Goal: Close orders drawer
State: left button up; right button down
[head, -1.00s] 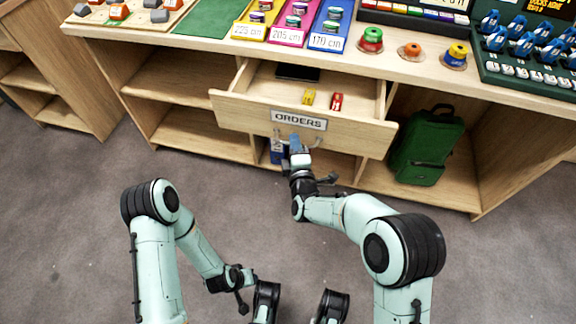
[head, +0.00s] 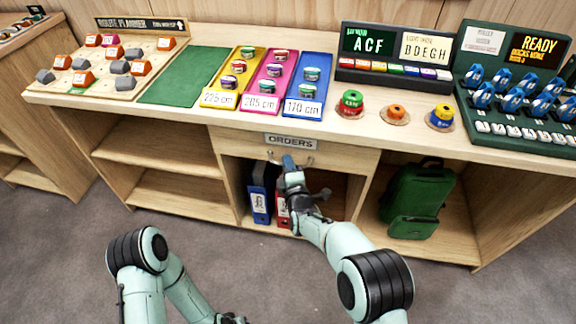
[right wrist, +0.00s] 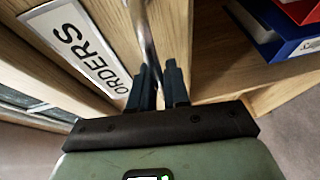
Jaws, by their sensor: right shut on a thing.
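The orders drawer (head: 345,160) is under the counter, its front looking level with the cabinet and no open inside showing in the head view. Its ORDERS label (head: 290,142) is on the front and shows large in the right wrist view (right wrist: 80,45). My right gripper (head: 289,162) is at the drawer front, just below the label. In the right wrist view its two dark fingers (right wrist: 160,85) are shut on the metal drawer handle (right wrist: 143,35). My left arm shows at the bottom left of the head view, with its gripper out of the picture.
Blue and red binders (head: 259,203) stand on the shelf below the drawer. A green backpack (head: 418,200) is in the bay to the right. The counter (head: 215,117) holds coloured trays, spools and signs. The floor in front is clear.

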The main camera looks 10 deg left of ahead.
jog(key=shift+w+d+r, duration=0.1)
jog(key=shift+w+r, duration=0.05)
jog(key=c, duration=1.2)
grip_release()
jog(key=shift+w, duration=0.1)
pick_arm(q)
jog(key=shift+w, duration=0.1)
jog(key=shift+w+r, duration=0.1)
jog(key=shift+t, duration=0.4)
jog(key=r+p, duration=0.1)
jog(key=w+d+r+p, duration=0.1)
jog(key=r, duration=0.1)
jog(key=r+p, duration=0.1)
jog(key=shift+w+d+r, duration=0.2)
jog(key=shift+d+r, duration=0.2)
pick_arm(e)
jog(key=v, duration=1.3)
jog(key=shift+s, duration=0.2)
